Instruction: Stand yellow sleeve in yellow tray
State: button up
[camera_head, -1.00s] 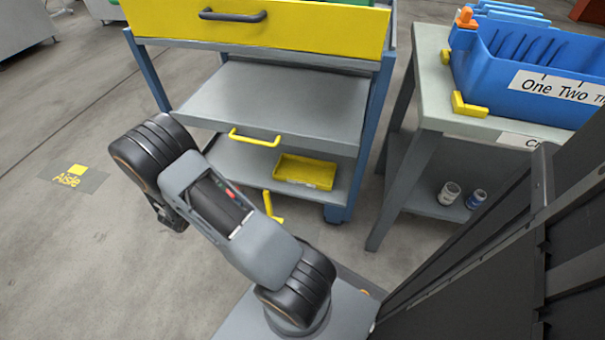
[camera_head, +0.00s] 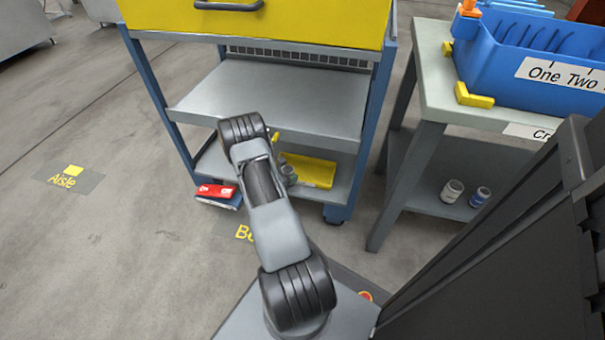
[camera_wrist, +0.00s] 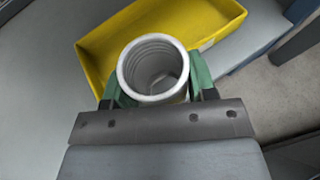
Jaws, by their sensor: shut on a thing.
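My gripper (camera_wrist: 157,88) has green fingers and is shut on a hollow sleeve (camera_wrist: 150,52). The sleeve looks whitish grey rather than yellow, with a ribbed inside, and its open end faces the wrist camera. Behind it in the wrist view is the yellow tray (camera_wrist: 200,28), whose near side the sleeve and gripper partly cover. I cannot tell whether the sleeve touches the tray. In the head view the yellow tray (camera_head: 312,171) lies on the cart's low shelf, and my arm hides most of the gripper.
The cart's middle shelf (camera_head: 275,95) is bare and overhangs the tray.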

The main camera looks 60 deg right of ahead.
jog(key=d, duration=0.2)
jog(key=s+d+b, duration=0.1)
jog(key=d, duration=0.2)
jog(key=d+b, duration=0.1)
jog(key=d, duration=0.1)
jog(key=shift+s+d, duration=0.2)
jog(key=shift+d, duration=0.15)
jog(key=f+b, duration=0.2)
jog(key=f, duration=0.1)
jog(key=shift+d+f+b, duration=0.2)
jog(key=shift+f+b, duration=0.1)
jog(key=shift+b, duration=0.05)
jog(key=shift+r, duration=0.1)
jog(key=o, duration=1.2)
jog(key=shift+f, duration=0.2)
jog(key=shift+o, duration=0.2)
